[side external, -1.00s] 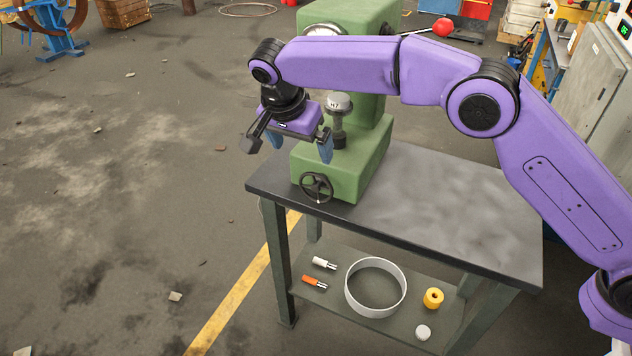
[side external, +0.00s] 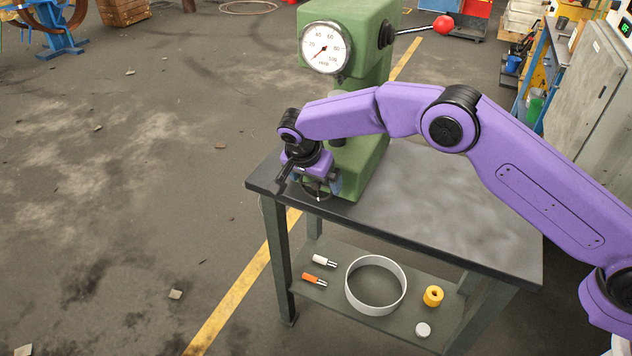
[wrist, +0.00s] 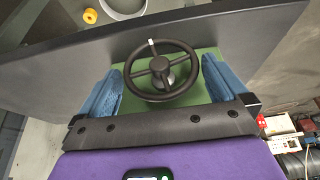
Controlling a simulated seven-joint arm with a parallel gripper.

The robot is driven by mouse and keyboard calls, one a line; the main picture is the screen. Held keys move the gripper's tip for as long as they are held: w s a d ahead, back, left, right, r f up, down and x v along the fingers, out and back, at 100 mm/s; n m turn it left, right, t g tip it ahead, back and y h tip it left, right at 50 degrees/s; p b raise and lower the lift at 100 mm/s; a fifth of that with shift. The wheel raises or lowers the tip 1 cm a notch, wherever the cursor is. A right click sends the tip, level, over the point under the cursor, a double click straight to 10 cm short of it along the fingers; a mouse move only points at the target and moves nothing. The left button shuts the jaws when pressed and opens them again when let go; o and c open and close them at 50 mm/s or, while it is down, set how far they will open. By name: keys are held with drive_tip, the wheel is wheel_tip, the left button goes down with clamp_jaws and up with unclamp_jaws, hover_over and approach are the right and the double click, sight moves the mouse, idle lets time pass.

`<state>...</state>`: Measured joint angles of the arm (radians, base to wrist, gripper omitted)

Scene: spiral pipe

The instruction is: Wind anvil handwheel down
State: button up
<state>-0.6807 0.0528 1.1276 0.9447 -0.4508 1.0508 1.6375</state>
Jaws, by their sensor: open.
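The black anvil handwheel (wrist: 147,76) sits on the front of the green hardness tester (side external: 362,172), which stands on the table. A white mark shows on its rim in the wrist view. My gripper (wrist: 160,84) is open, with one blue finger on each side of the wheel. In the side view my gripper (side external: 314,180) is at the handwheel (side external: 317,194) and hides most of it. I cannot tell whether the fingers touch the rim. The tester's dial gauge (side external: 325,48) faces the camera. The anvil is mostly hidden behind my arm.
The dark table (side external: 450,210) is bare to the right of the tester. Its lower shelf holds a grey ring (side external: 376,286), a yellow spool (side external: 433,296), a white disc (side external: 423,329) and two small tools. A lever with a red knob (side external: 443,25) sticks out at the tester's upper right.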

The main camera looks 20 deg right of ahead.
drive_tip(key=shift+x, duration=1.05)
drive_tip(key=c, duration=0.7)
drive_tip(key=shift+w+g+h, duration=0.1)
drive_tip(key=shift+g+h, duration=0.3)
drive_tip(key=shift+h, duration=0.1)
drive_tip(key=o, duration=0.7)
drive_tip(key=shift+a+r, duration=0.1)
